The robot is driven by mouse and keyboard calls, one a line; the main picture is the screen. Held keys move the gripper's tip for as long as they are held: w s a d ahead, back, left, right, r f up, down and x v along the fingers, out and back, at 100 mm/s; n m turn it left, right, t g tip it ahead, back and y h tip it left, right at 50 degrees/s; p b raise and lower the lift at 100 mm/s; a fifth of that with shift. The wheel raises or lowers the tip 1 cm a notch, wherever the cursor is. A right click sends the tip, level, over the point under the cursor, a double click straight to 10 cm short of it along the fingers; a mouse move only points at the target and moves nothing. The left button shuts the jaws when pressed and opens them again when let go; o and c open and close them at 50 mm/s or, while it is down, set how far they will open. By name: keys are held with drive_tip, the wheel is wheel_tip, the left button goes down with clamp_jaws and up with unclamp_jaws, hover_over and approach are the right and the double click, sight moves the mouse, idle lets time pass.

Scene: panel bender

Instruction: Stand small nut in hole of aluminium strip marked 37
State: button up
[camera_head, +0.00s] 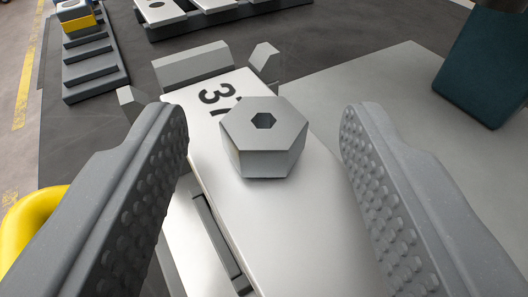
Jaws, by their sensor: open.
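The aluminium strip (290,240) is a pale flat bar marked 37 near its far end, and it runs towards me between the jaws. A grey hexagonal nut (264,150) with a small dark hexagonal hole in its top is at the strip, beside the digits and partly covering the 7. It appears upright. The strip's hole is not visible; I cannot tell whether the nut sits in it or on the surface. My gripper (265,145) is open, with one studded finger on each side of the nut and clear gaps to both.
Grey blocks (193,65) stand around the strip's far end. A stepped dark rack (93,62) with yellow and blue pieces is at the upper left. A dark teal block (485,65) stands at the upper right. A yellow rounded object (30,225) is at the left edge.

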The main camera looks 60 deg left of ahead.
drive_tip(key=v, duration=1.3)
drive_tip(key=shift+d, duration=0.3)
drive_tip(key=shift+r, duration=0.1)
